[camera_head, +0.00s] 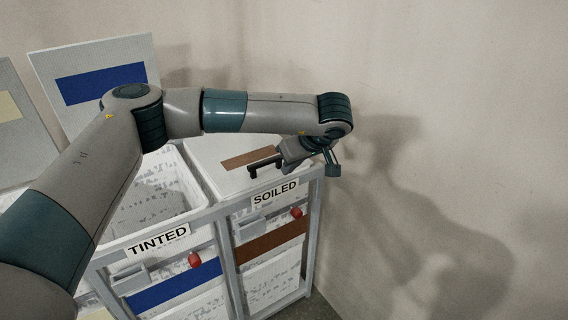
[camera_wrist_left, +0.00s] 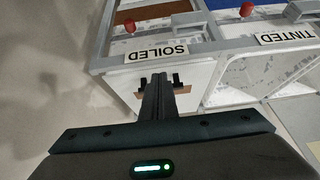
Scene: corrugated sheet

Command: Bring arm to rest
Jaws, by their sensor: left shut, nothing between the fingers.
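My left arm reaches across the head view from the left. Its gripper (camera_head: 284,153) is over the right part of the SOILED bin's lid (camera_head: 208,151). The lid is white with a brown stripe, lies closed, and has a black handle (camera_head: 265,163). In the left wrist view the shut, empty fingers (camera_wrist_left: 158,78) overlap the middle of the handle (camera_wrist_left: 177,79). I cannot tell whether they touch it. My right gripper is in neither view.
The TINTED bin (camera_head: 178,205) is open beside it, its blue-striped lid (camera_head: 100,77) standing up behind. Another raised lid (camera_head: 10,125) is at the far left. A grey frame (camera_head: 313,235) holds the bins. Bare wall (camera_head: 450,120) rises on the right.

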